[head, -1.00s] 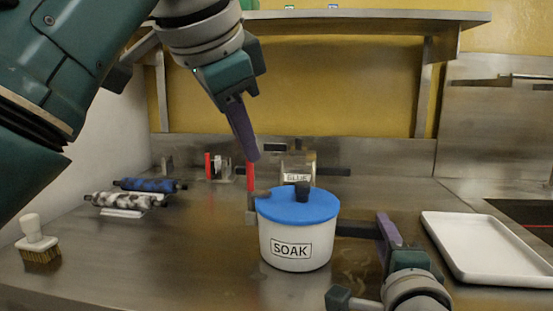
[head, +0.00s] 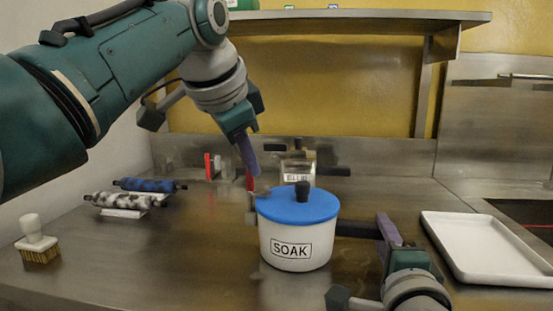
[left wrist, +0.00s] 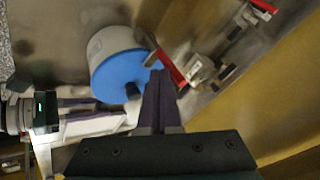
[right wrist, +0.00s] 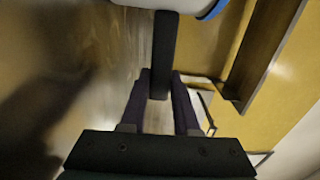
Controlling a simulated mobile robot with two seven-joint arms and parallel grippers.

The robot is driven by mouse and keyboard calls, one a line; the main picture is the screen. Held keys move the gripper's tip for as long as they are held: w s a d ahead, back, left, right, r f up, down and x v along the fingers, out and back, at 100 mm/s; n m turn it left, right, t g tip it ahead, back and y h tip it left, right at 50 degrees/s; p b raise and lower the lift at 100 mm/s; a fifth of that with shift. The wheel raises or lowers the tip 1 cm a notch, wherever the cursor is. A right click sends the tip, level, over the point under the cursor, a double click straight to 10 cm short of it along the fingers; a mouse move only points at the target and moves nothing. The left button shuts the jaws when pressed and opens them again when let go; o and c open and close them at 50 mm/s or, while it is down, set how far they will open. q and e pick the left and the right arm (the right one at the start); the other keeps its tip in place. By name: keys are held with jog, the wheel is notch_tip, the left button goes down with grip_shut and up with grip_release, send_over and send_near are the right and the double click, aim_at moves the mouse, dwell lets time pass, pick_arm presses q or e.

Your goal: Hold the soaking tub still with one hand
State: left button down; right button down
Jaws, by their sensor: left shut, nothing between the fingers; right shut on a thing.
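The soaking tub (head: 292,245) is white, labelled SOAK, and stands upright on the counter. Its blue lid (head: 285,208) with a black knob (head: 302,191) is on. My right gripper (head: 382,228) is shut on the dark bar handle (head: 352,229) at the tub's right side; the bar also shows between its fingers in the right wrist view (right wrist: 164,55). My left gripper (head: 253,174) is shut and empty, pointing down just above and behind the lid's left edge. In the left wrist view its fingertips (left wrist: 157,76) appear beside the lid (left wrist: 122,75). I cannot tell if they touch anything.
A red upright piece (left wrist: 170,68) is close to the left fingertips. A clear container labelled BLUE (head: 298,172) stands behind the tub. Two patterned rollers (head: 125,201) and a brush (head: 36,242) lie left. A white tray (head: 490,250) lies right.

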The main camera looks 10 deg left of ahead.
pick_arm(q)
jog(key=shift+a, duration=0.1)
jog(key=shift+a+h, duration=0.25)
jog(key=shift+h, duration=0.05)
jog(key=shift+a, duration=0.2)
jog(key=a+f+n+h, duration=0.2)
jog(key=a+f+h, duration=0.1)
jog(key=a, duration=0.4)
jog(key=shift+w+a+f+h, duration=0.2)
jog(key=shift+w+a+h, duration=0.25)
jog(key=shift+h, duration=0.25)
jog(key=shift+d, duration=0.15)
jog(key=shift+s+d+f, duration=0.1)
jog(key=shift+d, duration=0.65)
jog(key=shift+s, duration=0.1)
